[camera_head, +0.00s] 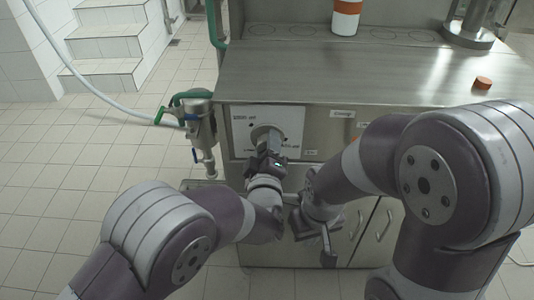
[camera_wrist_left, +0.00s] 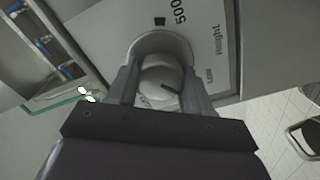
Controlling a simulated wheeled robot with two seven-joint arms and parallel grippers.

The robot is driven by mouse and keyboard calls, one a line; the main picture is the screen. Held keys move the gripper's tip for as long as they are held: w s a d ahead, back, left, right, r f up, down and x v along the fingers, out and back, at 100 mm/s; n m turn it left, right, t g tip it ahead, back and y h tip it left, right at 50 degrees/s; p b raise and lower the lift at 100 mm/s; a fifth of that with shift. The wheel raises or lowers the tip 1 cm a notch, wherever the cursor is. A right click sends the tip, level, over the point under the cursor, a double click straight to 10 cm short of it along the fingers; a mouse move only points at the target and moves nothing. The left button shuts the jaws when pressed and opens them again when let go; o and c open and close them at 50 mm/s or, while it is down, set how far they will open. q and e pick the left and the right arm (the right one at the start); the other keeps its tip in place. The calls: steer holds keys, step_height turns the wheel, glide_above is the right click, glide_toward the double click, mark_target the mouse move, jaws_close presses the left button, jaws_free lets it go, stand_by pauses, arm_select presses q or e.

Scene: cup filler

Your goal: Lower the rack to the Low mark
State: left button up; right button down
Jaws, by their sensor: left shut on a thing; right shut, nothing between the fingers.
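A round grey knob (camera_wrist_left: 165,82) sits on a white panel with printed markings (camera_wrist_left: 212,60). In the wrist view my left gripper (camera_wrist_left: 160,90) has one finger on each side of the knob and is shut on it. A dark line shows on the knob's face. In the head view the same panel (camera_head: 244,124) is on the machine's front, and my left gripper (camera_head: 268,145) covers much of the knob. My right gripper (camera_head: 328,256) is shut and empty, low before the cabinet doors. I cannot make out a rack or a Low mark.
Tiled floor lies open at left.

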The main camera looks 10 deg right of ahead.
arm_select(q)
steer(key=shift+n+b, duration=0.45)
steer(key=shift+n, duration=0.15)
steer(key=o, duration=1)
